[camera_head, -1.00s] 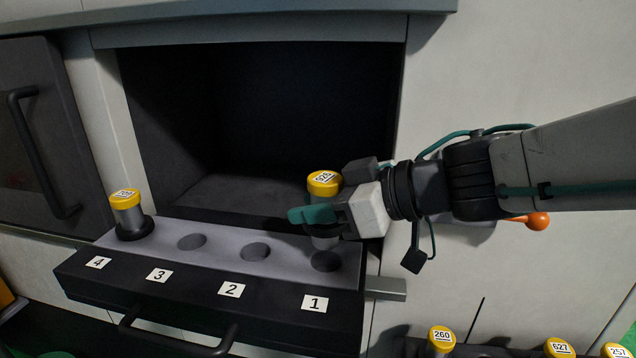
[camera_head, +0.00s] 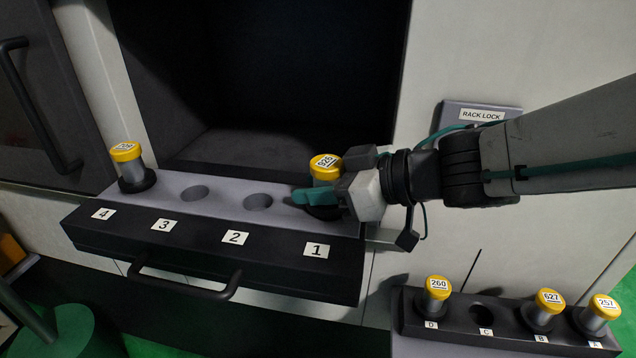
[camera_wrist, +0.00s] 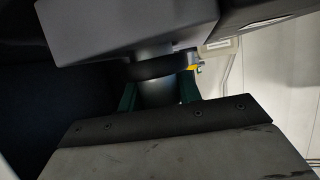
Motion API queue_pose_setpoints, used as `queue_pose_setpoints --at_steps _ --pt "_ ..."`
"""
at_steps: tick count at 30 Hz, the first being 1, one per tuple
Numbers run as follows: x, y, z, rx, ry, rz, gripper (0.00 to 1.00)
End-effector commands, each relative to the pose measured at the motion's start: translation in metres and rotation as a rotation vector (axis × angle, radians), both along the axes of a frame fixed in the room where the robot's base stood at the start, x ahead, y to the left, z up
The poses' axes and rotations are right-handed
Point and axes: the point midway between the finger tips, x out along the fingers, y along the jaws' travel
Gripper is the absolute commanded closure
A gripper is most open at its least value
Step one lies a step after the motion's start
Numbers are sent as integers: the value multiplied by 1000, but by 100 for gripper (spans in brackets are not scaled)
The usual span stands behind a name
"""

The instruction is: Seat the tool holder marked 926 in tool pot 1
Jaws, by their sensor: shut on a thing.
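The tool holder marked 926 (camera_head: 325,167) has a yellow cap and a grey shank, and stands upright over tool pot 1 at the right end of the pot drawer (camera_head: 226,196). My gripper (camera_head: 318,196) comes from the right and is shut on its shank below the cap. In the wrist view the grey shank (camera_wrist: 157,92) sits between the teal fingers, with a dark flange beyond it. The holder's lower end is at the pot, which is hidden by holder and fingers. I cannot tell whether the flange rests fully on it. The label 1 (camera_head: 316,250) is on the drawer front.
Another yellow-capped holder (camera_head: 127,152) stands in pot 4; pots 3 (camera_head: 194,193) and 2 (camera_head: 258,202) are empty. A rack (camera_head: 463,337) at lower right has holders 260, 627 and 257, with slot C empty. A drawer handle (camera_head: 181,287) projects in front.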

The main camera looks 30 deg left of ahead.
Motion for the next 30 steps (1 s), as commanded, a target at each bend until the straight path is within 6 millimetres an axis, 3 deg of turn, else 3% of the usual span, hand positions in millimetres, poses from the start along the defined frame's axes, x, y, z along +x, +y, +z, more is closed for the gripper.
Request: queue_pose_setpoints --at_steps 18,19,21,30 --pt "0 0 -7 1 -1 0 100" --pt "0 0 -7 1 -1 0 60" --pt "0 0 -7 1 -1 0 41" --pt "0 -1 -7 -1 0 0 41"
